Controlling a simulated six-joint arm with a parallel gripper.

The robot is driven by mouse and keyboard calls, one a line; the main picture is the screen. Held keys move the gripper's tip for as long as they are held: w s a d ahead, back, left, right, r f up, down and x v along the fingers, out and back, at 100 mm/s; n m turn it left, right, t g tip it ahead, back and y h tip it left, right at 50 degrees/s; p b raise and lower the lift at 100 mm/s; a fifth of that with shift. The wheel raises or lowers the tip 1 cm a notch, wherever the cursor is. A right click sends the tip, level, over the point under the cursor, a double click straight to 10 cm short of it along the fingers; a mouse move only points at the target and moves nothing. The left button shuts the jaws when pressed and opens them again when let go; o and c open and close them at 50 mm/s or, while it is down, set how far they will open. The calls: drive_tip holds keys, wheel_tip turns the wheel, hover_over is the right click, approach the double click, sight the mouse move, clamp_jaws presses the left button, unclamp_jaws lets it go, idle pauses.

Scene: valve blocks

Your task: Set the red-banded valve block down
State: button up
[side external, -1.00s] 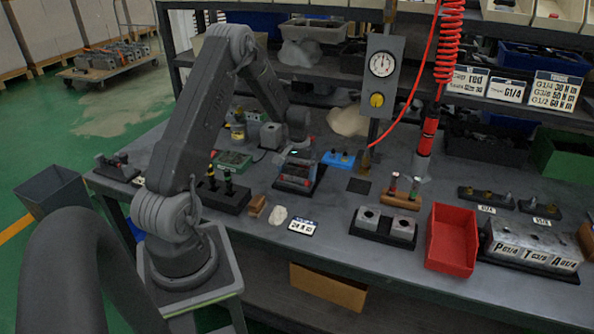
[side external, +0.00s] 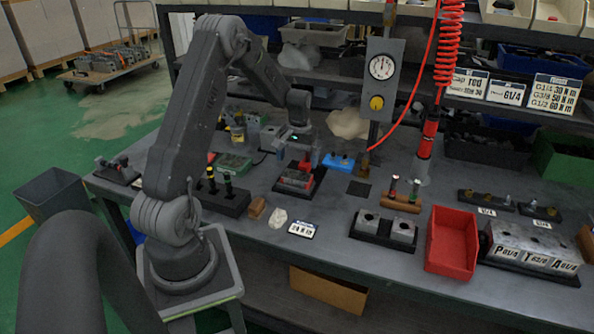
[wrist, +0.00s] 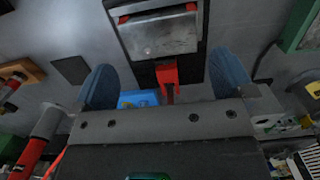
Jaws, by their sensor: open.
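The valve block (side external: 295,181), grey with red on it, rests on a black pad (side external: 318,181) on the bench. In the wrist view the block (wrist: 160,35) is a grey metal body with red at its top edge, and a red part (wrist: 167,76) stands at its near side. My gripper (side external: 297,158) is above the block, open, its fingers spread and apart from it. In the wrist view the two blue finger pads of my gripper (wrist: 163,66) are wide apart with nothing gripped between them. The block's underside is hidden.
A blue holder (side external: 338,161) is just right of the pad, and a black stand with capped bottles (side external: 222,196) is left. A gauge panel (side external: 381,75) and red hose stand behind.

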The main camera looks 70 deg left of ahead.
sight(298, 173)
drive_tip(key=d+r+m+t+y, duration=0.1)
drive_tip(key=d+r, duration=0.4)
drive_tip(key=r, duration=0.2)
drive_tip(key=d+r+m, duration=0.1)
drive_tip(key=d+r, duration=0.4)
drive_tip(key=r, duration=0.3)
drive_tip(key=s+d+r+m+t, duration=0.2)
drive_tip(key=s+d+r+m, duration=0.1)
drive_tip(key=s+d, duration=0.4)
drive_tip(key=s+d+r+m+t, duration=0.3)
drive_tip(key=s+d, duration=0.5)
drive_tip(key=d, duration=0.6)
drive_tip(key=shift+s+d+m, duration=0.25)
drive_tip(key=shift+m, duration=0.25)
drive_tip(key=shift+r, duration=0.15)
drive_tip(key=shift+c, duration=0.4)
